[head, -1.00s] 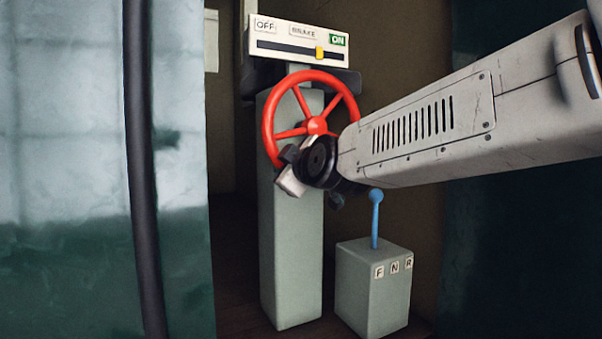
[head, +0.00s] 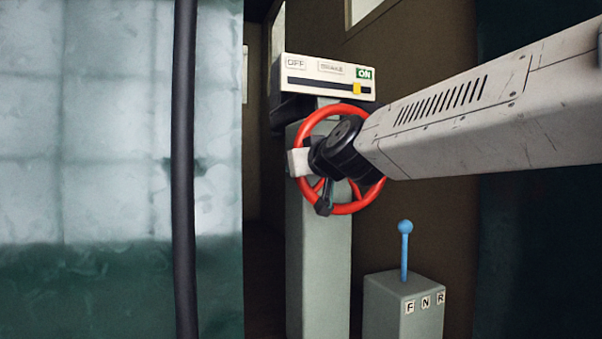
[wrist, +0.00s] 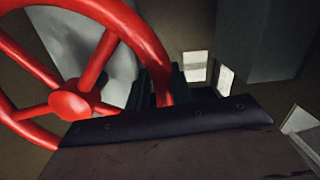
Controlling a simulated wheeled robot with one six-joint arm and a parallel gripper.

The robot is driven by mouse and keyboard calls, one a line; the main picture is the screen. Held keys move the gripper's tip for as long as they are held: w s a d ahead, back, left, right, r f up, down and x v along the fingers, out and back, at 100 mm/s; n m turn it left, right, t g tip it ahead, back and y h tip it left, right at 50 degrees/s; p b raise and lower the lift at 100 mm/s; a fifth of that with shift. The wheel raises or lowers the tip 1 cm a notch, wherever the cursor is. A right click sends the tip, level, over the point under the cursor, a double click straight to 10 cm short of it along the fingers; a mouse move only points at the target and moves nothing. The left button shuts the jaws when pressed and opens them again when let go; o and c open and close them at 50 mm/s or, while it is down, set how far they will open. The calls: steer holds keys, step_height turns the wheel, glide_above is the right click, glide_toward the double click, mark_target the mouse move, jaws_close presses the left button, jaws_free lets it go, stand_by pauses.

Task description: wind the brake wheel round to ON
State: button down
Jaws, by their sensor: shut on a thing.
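The red brake wheel (head: 318,119) stands upright on a grey-green column. My arm covers its hub and right part in the head view. My gripper (head: 325,203) is at the lower left of its rim. In the wrist view the gripper (wrist: 158,92) is shut on the red rim, its dark fingers on either side; the wheel's hub and spokes (wrist: 72,104) lie to the left. Above the wheel is the white brake indicator (head: 305,92) with OFF at left and a green ON label (head: 364,73) at right. Its yellow pointer (head: 357,89) is near the slot's right end, just below ON.
A blue lever (head: 404,250) stands on a low grey box (head: 388,305) marked F, N, R, right of the column and below my arm. A dark vertical pole (head: 184,170) and a pale-and-green panel (head: 90,170) fill the left.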

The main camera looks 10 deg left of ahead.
steer(key=shift+r, duration=0.2)
stand_by(0.4)
steer(key=c, duration=1.3)
jaws_free()
steer(key=shift+v, duration=3.9)
